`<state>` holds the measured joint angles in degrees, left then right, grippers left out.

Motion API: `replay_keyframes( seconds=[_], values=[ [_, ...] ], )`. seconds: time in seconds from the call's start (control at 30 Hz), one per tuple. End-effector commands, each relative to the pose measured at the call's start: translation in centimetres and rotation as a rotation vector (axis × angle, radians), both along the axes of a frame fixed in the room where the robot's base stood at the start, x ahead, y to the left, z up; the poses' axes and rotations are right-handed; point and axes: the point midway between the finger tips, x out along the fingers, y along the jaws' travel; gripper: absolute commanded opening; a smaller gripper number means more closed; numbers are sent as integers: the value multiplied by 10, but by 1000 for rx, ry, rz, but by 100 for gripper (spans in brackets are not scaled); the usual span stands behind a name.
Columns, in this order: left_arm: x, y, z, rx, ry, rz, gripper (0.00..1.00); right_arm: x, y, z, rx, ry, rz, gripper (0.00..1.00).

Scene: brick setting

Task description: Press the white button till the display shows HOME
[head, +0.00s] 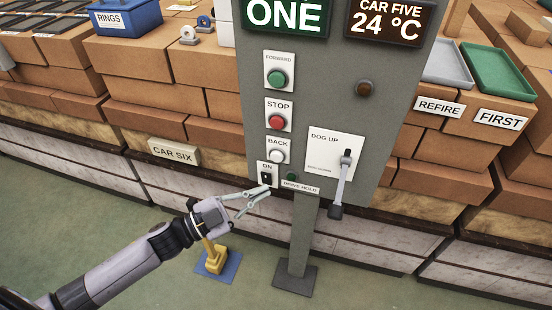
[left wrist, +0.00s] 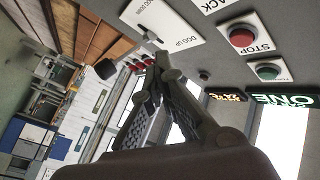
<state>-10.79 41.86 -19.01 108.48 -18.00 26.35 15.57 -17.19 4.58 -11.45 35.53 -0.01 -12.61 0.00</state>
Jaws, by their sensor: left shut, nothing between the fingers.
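The grey control panel (head: 340,85) stands upright on a post. Its green display (head: 287,14) reads ONE; it also shows in the left wrist view (left wrist: 284,99). The white button (head: 278,156) sits under the BACK label, below the red STOP button (head: 278,121). In the left wrist view only part of the BACK label shows; the white button is out of frame. My left gripper (head: 262,191) is shut and empty, below the white button, by the ON switch (head: 266,178). Its fingers also show in the left wrist view (left wrist: 158,68). My right gripper is not in view.
The green FORWARD button (head: 277,78) is above STOP. A DOG UP plate with a lever (head: 342,180) is to the right; the lever hangs down. A brown lamp (head: 366,88) and a CAR FIVE 24 °C display (head: 389,20) are higher. Brick stacks (head: 150,95) stand behind.

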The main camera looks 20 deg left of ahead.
Motion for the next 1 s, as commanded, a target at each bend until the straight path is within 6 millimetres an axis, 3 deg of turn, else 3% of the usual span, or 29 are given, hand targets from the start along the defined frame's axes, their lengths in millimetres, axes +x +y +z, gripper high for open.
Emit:
replay_keyframes(
  seconds=[0.5,1.0],
  values=[
    [68,-2,0,0,-2,2,0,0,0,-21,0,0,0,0],
    [79,-2,0,0,0,1,0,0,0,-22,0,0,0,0]
  ],
)
